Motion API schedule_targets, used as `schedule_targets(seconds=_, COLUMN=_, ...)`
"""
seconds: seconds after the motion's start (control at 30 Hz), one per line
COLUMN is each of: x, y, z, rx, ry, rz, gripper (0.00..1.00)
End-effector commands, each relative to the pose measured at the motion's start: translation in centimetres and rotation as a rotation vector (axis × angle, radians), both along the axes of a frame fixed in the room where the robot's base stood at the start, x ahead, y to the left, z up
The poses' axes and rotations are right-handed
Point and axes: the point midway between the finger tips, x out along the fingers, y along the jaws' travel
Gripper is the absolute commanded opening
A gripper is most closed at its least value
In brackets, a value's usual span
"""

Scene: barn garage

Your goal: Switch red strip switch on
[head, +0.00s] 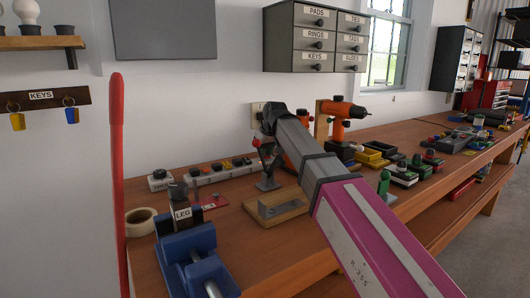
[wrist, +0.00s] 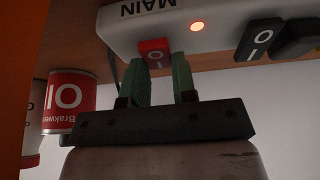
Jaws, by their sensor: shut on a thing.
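A white strip marked MAIN (wrist: 140,22) fills the top of the wrist view. Contact at the tips is partly hidden. In the head view a pale strip with several switches (head: 215,174) lies at the back of the bench, by the wall. My gripper cannot be made out clearly there.
A dark switch (wrist: 259,39) sits farther along the strip. A red-and-white can (wrist: 66,103) stands close to the gripper. A red pole (head: 117,170) rises in front.

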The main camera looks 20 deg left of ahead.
Motion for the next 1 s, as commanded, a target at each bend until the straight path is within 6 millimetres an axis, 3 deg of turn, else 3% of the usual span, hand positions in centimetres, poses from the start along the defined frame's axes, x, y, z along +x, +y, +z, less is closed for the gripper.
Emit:
schedule_targets(seconds=0.3, x=0.43, y=0.54, z=-0.07, rx=-0.135, ry=0.109, rz=0.000, gripper=0.02)
schedule_targets(seconds=0.67, x=0.26, y=0.40, z=-0.15, rx=-0.160, ry=0.129, rz=0.000, gripper=0.02)
schedule_targets(seconds=0.7, x=0.26, y=0.40, z=-0.15, rx=-0.160, ry=0.129, rz=0.000, gripper=0.29)
schedule_targets(seconds=0.77, x=0.26, y=0.40, z=-0.15, rx=-0.160, ry=0.129, rz=0.000, gripper=0.48)
schedule_targets(seconds=1.0, x=0.29, y=0.39, z=-0.15, rx=-0.159, ry=0.128, rz=0.000, gripper=0.51)
